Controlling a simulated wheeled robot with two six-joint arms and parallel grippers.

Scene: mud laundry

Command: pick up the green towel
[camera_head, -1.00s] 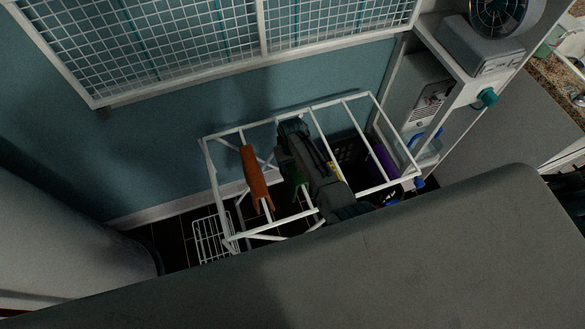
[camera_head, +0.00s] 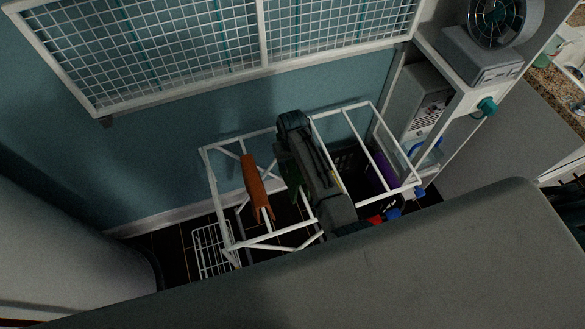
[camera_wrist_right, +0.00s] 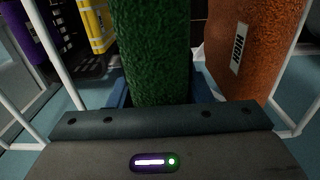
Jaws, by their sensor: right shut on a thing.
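The green towel (camera_wrist_right: 152,50) hangs straight down in front of my right gripper (camera_wrist_right: 158,98) in the right wrist view. The right gripper is shut on it; the fingertips are mostly hidden behind the towel. In the head view my right arm covers most of the green towel (camera_head: 289,172), and only a dark green strip shows left of the arm, over the white drying rack (camera_head: 222,208). My left gripper is not in view.
An orange towel (camera_head: 256,186) hangs on the rack just left of the green one; it also shows in the right wrist view (camera_wrist_right: 250,45). Right of my arm are a yellow item (camera_wrist_right: 97,25) and a purple item (camera_head: 385,165). A white shelf unit stands at the right.

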